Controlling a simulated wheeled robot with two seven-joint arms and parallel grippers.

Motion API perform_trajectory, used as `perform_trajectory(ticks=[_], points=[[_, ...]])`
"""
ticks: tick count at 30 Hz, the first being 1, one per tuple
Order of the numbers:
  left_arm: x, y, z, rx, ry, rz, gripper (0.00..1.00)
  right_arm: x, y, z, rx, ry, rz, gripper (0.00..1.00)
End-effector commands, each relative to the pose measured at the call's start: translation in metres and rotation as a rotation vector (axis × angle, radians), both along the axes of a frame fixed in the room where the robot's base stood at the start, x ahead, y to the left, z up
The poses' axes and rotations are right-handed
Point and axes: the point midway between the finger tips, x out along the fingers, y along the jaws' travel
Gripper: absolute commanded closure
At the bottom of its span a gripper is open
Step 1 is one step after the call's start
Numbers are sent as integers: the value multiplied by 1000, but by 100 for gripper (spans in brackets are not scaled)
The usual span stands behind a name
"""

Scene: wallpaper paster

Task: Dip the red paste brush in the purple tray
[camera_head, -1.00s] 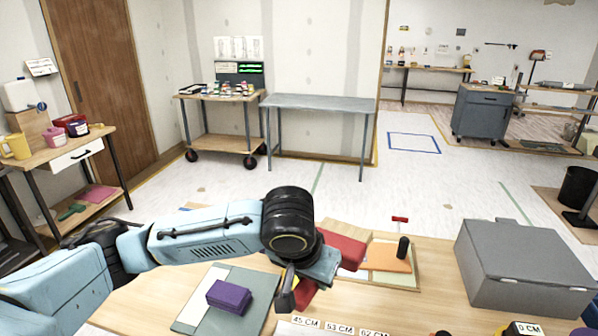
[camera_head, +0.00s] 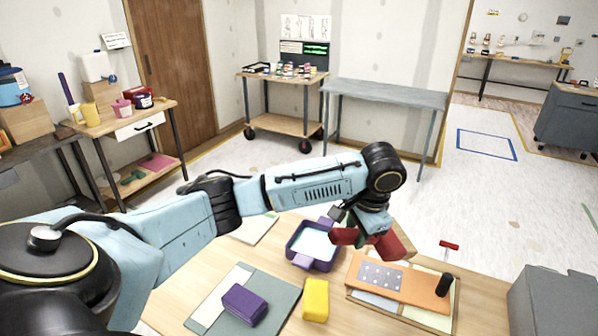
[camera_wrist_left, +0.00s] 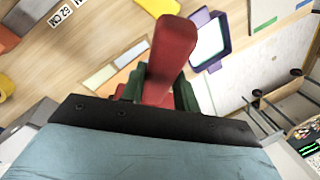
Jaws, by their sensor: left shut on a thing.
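My left gripper (camera_head: 366,232) is shut on the red paste brush (camera_head: 391,247), above the table. In the left wrist view, the brush (camera_wrist_left: 174,48) sticks out from between the dark green fingers of the gripper (camera_wrist_left: 158,88). The gripper covers part of the brush in the head view. The purple tray (camera_head: 319,263) stands on the table just left of the brush, with pale paste inside. Its rim also shows in the left wrist view (camera_wrist_left: 225,38), to the right of the brush. The brush appears above and apart from the tray. My right gripper is not in view.
A yellow block (camera_head: 315,300) and a purple block (camera_head: 243,304) on a green-grey board lie in front of the tray. An orange board (camera_head: 418,291) with a black knob (camera_head: 443,284) lies to the right. A grey box (camera_head: 560,300) stands at the right edge.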

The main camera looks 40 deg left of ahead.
Motion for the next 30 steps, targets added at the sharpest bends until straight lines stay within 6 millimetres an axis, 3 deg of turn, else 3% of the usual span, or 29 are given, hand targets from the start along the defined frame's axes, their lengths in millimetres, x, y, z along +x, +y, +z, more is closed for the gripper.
perform_trajectory(ticks=[5,12,18,23,30], points=[[17,50,6,249,157,-250,100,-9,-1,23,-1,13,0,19],[24,131,14,689,278,-603,100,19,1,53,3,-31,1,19],[21,182,25,932,292,-724,100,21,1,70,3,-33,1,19],[20,200,29,1012,292,-746,100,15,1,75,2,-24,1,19],[20,202,20,1024,290,-747,100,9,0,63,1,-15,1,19]])
